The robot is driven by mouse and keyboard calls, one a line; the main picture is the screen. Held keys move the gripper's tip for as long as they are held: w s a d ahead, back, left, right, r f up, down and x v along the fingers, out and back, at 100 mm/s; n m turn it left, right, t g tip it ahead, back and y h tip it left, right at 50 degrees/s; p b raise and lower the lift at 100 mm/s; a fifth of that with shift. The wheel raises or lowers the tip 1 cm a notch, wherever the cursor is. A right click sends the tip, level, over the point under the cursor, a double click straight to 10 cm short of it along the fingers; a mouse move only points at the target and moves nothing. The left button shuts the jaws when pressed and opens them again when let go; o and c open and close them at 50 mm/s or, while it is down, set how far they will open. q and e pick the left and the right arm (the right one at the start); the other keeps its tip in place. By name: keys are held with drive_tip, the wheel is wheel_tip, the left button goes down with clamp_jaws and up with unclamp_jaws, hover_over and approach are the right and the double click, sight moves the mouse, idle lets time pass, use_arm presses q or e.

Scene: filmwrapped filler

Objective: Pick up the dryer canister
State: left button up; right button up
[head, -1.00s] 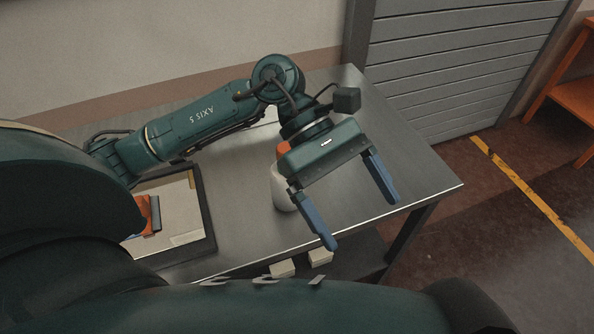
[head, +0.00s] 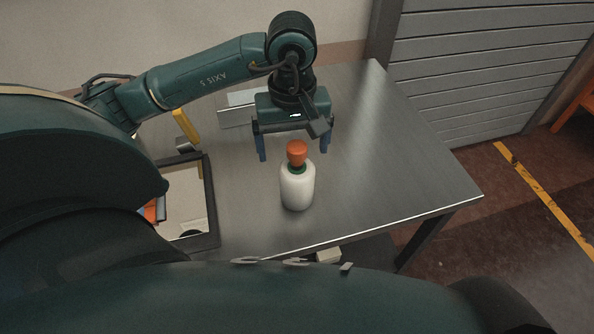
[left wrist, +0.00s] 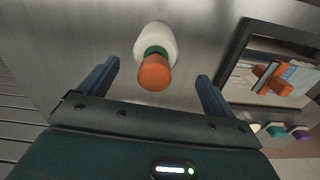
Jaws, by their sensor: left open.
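The dryer canister (head: 297,188) is a white bottle with a green collar and an orange cap. It stands upright on the metal table, and it also shows in the left wrist view (left wrist: 155,45). My left gripper (head: 294,157) is open and empty, just behind the canister in the head view. In the left wrist view, the canister's cap lies between the lines of the two blue fingers (left wrist: 155,80), with clear space on both sides. I cannot tell whether the fingers are level with it. My right gripper is not in view.
A dark-framed tray (head: 211,211) with orange items lies left of the canister; it also shows in the left wrist view (left wrist: 237,58). Coloured-capped items (left wrist: 277,131) sit beside it. The table (head: 395,180) is bare to the right.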

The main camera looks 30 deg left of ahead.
sight(297, 163)
use_arm(q)
drive_tip(key=f, duration=0.3)
drive_tip(key=f+p, duration=0.1)
drive_tip(key=f, duration=0.1)
drive_tip(key=shift+w+d+f, duration=0.15)
drive_tip(key=shift+d, duration=0.1)
drive_tip(key=c, duration=1.8)
